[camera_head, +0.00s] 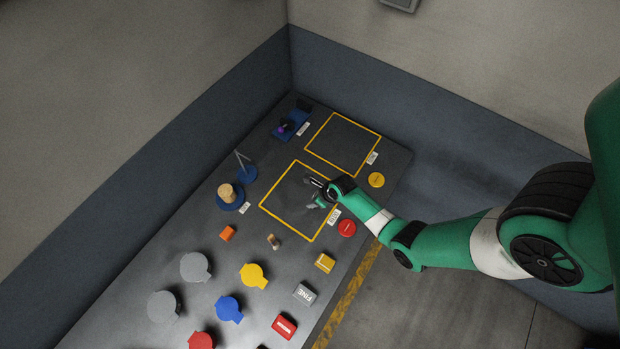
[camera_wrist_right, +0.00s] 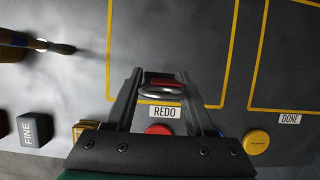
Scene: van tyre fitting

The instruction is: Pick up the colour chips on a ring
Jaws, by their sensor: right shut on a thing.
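The colour chips on a ring show in the right wrist view as a red chip (camera_wrist_right: 165,80) with a silver ring (camera_wrist_right: 163,94) beside it, between the fingers. My right gripper (camera_wrist_right: 160,84) is shut on them. In the head view my right gripper (camera_head: 314,184) is over the near yellow-outlined square, by the REDO label (camera_head: 334,217). The chips are hard to make out there, partly hidden by the gripper. I cannot tell their exact height above the table. My left gripper is not in view.
A blue stand (camera_head: 290,125) is at the back.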

